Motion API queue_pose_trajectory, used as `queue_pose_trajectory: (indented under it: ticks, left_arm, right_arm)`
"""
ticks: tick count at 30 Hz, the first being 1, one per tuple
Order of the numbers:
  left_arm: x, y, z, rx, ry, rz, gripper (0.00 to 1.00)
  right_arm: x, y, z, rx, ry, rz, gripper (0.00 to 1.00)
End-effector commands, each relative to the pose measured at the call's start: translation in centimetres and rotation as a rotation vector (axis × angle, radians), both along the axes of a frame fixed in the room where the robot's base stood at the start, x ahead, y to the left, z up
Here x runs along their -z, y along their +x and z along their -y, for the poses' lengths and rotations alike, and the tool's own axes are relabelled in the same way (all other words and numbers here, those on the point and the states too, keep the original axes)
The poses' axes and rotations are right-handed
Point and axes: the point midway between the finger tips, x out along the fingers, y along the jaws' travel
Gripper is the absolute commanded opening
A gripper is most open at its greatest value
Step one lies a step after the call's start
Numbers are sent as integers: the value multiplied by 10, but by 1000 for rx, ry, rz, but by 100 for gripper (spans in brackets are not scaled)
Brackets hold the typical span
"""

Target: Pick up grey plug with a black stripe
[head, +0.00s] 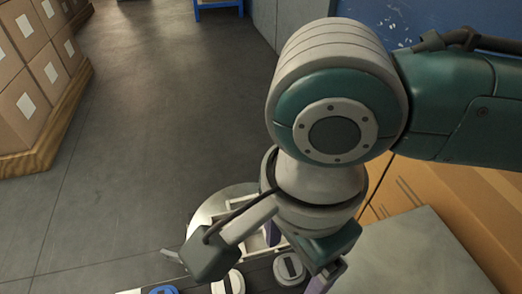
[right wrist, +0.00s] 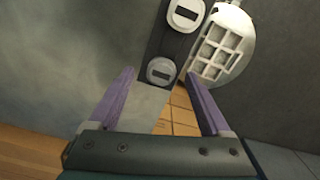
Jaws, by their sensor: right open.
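A grey plug with a black stripe (right wrist: 161,70) sits at the near end of a dark strip in the right wrist view. It appears between and beyond my open right gripper's (right wrist: 161,74) purple fingertips, with nothing held. The same plug (head: 289,268) seems to show at the bottom of the head view, left of my right gripper's partly visible finger (head: 325,277). A whiter plug with a dark stripe (right wrist: 187,13) sits farther along the strip. My left gripper is in neither view.
A round white compartmented tray (right wrist: 222,45) stands right beside the strip. The head view also shows a blue plug (head: 162,290) and a white plug (head: 230,281). Stacked boxes (head: 30,70) stand at left. The grey floor (head: 150,110) between is clear.

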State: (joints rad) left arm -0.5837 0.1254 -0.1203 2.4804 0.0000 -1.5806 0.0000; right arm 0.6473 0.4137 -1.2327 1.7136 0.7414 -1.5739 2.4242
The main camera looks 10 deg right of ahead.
Motion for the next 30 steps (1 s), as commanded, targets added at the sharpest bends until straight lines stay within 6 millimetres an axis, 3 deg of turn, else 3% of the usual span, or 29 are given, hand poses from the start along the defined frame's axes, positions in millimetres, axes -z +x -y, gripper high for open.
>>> queue_pose_trajectory:
  ticks: [3, 11, 30]
  left_arm:
    - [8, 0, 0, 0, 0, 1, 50]
    - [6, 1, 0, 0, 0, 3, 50]
    - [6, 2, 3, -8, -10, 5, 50]
  right_arm:
    - [13, 0, 1, 0, -1, 1, 82]
    - [12, 0, 1, 0, -1, 1, 80]
    - [12, 0, 0, -1, 0, 1, 8]
